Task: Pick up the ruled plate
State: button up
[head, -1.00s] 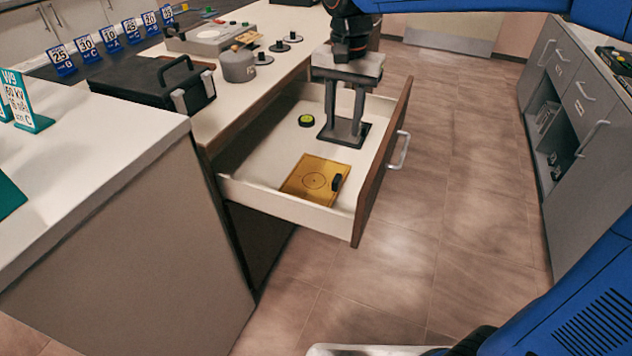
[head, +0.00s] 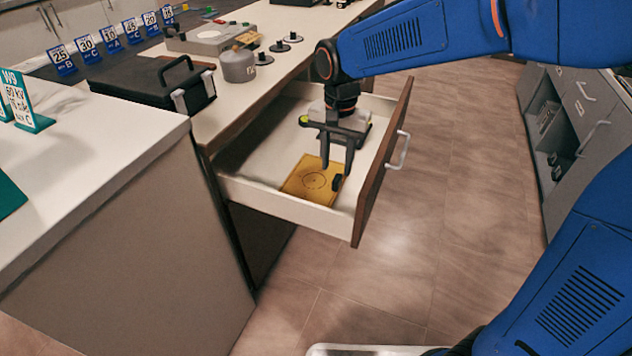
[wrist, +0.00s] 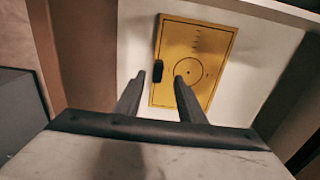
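The ruled plate (head: 305,182) is a flat yellow rectangle with a circle and fine marks on it. It lies on the floor of the open drawer, near its front corner, and also shows in the wrist view (wrist: 212,44). A small black handle (head: 337,183) sits near one edge of the plate. My gripper (head: 337,169) is open and points down over the handle side. In the wrist view its two fingertips (wrist: 160,79) appear either side of the handle's lower end, apparently short of it.
The drawer's pale side wall (head: 285,207) and brown front panel (head: 382,165) stand close around the plate. A yellow-green round object (head: 304,119) is partly hidden behind my gripper. The counter above holds a black case (head: 140,82) and a grey pot (head: 238,66).

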aim_at(337, 177)
jog(key=shift+d+f, duration=0.2)
jog(key=shift+f, duration=2.45)
grip_shut()
